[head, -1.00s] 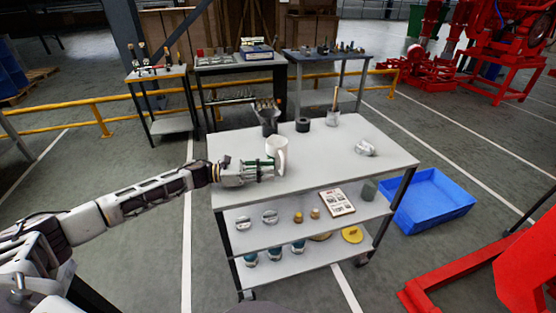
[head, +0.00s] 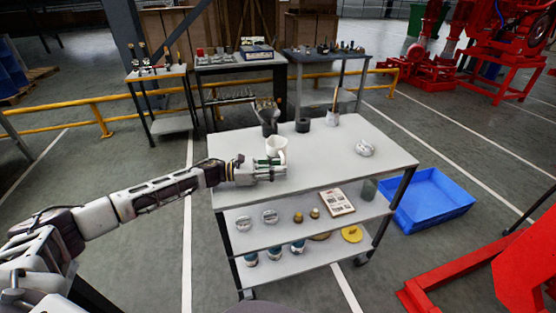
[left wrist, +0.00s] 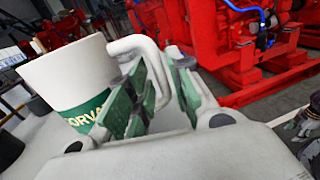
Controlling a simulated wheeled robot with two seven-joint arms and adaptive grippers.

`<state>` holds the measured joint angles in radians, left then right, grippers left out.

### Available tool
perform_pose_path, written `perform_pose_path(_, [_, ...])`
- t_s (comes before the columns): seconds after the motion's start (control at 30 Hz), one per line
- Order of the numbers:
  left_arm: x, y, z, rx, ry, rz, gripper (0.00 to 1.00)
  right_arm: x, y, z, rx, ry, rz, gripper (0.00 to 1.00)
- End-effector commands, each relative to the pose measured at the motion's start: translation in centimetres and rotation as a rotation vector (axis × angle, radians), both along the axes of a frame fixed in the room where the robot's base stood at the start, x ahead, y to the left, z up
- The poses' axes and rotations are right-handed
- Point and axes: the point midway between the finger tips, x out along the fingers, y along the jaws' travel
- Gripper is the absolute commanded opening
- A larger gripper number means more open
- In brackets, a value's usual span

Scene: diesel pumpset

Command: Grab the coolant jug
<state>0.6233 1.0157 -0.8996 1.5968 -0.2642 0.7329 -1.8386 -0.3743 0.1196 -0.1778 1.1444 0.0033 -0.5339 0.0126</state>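The coolant jug (head: 278,145) is a white jug standing upright on the top of the grey cart (head: 235,145), near its left part. In the left wrist view the jug (left wrist: 65,75) shows a green label with partly hidden white letters, and its white handle (left wrist: 125,45) faces my gripper. My left gripper (head: 275,168) is beside the jug, on its near side. In the left wrist view the left gripper's (left wrist: 162,85) green-padded fingers are apart, with part of the handle between their tips. The lower handle is hidden by the fingers.
A dark holder (head: 268,122), a black ring (head: 303,125), a pale cup (head: 332,118) with a tool and a silver part (head: 364,148) stand on the cart. Small parts fill the lower shelves. A blue bin (head: 430,200) sits right of the cart. The top's right front is clear.

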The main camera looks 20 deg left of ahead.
Motion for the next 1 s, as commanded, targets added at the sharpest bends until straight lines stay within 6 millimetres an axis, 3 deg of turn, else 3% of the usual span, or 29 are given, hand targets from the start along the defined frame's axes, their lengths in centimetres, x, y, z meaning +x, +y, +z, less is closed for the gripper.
perform_pose_path(0.2, [0.6,-1.4,0.0,0.0,0.0,0.0,0.22,-0.1,-0.2,-0.3,-0.001,-0.005,0.0,0.52])
perform_pose_path(0.7, [0.7,-1.6,-0.1,0.001,0.0,0.001,0.22,0.7,-0.2,-0.1,-0.001,-0.015,-0.001,0.52])
perform_pose_path(0.9, [0.7,-1.6,-0.1,0.001,0.0,0.0,0.0,0.5,-0.2,-0.1,0.0,-0.012,-0.001,0.52])
perform_pose_path(1.0, [0.7,-1.6,-0.1,0.001,0.0,0.0,0.0,0.4,-0.2,-0.2,-0.001,-0.011,-0.001,0.52])
